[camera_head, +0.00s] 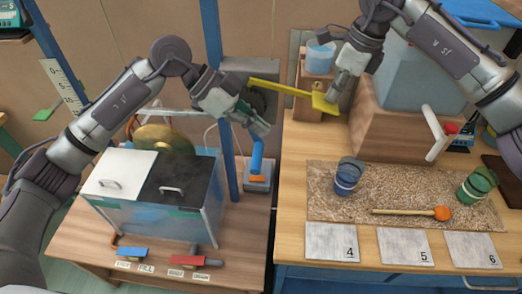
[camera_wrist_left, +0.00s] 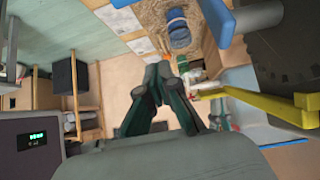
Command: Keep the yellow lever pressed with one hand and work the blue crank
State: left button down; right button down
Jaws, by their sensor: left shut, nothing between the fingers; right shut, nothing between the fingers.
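The yellow lever (camera_head: 280,87) runs from the dark wheel to a flat yellow paddle at its right end. My right gripper (camera_head: 333,98) is shut and empty at that paddle; whether it presses on it is hard to tell. The blue crank (camera_head: 257,157) hangs down just below my left gripper (camera_head: 262,128). My left gripper is shut and empty, close to the crank's top; contact cannot be told. The left wrist view shows my shut left fingers (camera_wrist_left: 157,75), with the yellow lever (camera_wrist_left: 265,105) to their right and blue crank parts (camera_wrist_left: 216,20) above right.
A dark wheel (camera_wrist_left: 290,45) is close by in the left wrist view. A blue post (camera_head: 229,140) stands left of the crank. A glass tank (camera_head: 145,212) with lids is at left. Blue (camera_head: 347,177) and green (camera_head: 477,185) cups and a mallet (camera_head: 410,212) lie on a mat at right.

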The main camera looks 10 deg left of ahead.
aim_at(259, 157)
jog(key=shift+d, duration=0.1)
pick_arm(q)
jog(key=shift+h, duration=0.3)
jog(key=f, duration=0.8)
jog(key=shift+s+d+f, duration=0.1)
jog(key=shift+d+f, duration=0.05)
jog(key=shift+d, duration=0.05)
